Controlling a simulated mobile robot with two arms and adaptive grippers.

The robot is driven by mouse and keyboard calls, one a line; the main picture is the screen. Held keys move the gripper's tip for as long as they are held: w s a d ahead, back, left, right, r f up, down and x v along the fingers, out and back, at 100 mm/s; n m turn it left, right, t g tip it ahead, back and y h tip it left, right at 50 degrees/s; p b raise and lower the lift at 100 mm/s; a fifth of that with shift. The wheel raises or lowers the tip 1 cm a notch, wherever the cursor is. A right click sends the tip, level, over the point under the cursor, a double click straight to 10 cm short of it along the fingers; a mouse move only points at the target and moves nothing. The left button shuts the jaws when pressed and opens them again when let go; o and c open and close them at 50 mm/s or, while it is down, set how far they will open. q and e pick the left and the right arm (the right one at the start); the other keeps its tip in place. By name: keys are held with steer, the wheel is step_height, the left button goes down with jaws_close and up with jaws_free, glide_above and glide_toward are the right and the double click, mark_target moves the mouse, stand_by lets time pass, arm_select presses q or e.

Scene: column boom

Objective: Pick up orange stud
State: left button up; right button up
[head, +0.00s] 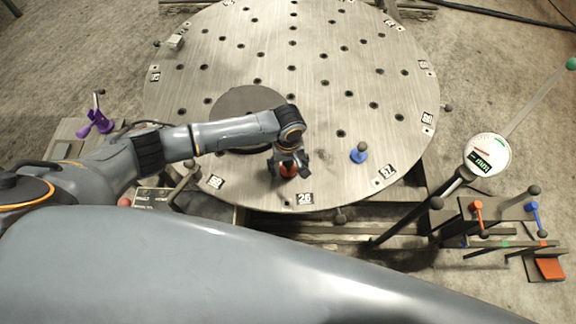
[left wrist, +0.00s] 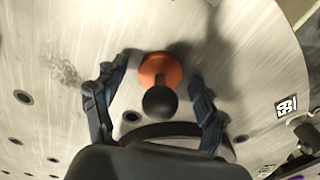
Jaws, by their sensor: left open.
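The orange stud (left wrist: 161,72) stands on the round metal plate, with an orange flanged base and a dark ball knob on top. In the left wrist view it lies between the two spread fingers of my left gripper (left wrist: 155,98), with a gap on each side. In the head view only a bit of the orange stud (head: 288,170) shows under my left gripper (head: 290,165), which hangs over it near the plate's front edge. The gripper is open and holds nothing. My right gripper is not in view.
A blue stud (head: 359,153) stands on the plate (head: 330,60) to the right of my gripper. A dark disc (head: 240,103) lies behind my left arm. A dial gauge (head: 488,154) and a rack with orange and blue parts stand at the right. A purple part (head: 97,122) is at the left.

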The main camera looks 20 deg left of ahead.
arm_select(q)
steer(key=shift+c, duration=0.4)
steer(key=c, duration=1.2)
steer(key=shift+o, duration=0.2)
steer(key=shift+r, duration=0.15)
steer(key=shift+r, duration=0.6)
steer(key=s+d+r+b, duration=0.1)
steer(key=s+d+r, duration=0.8)
steer(key=s+r, duration=0.1)
steer(key=shift+s+d+r, duration=0.2)
steer(key=shift+d+r, duration=0.1)
steer(key=shift+r, duration=0.5)
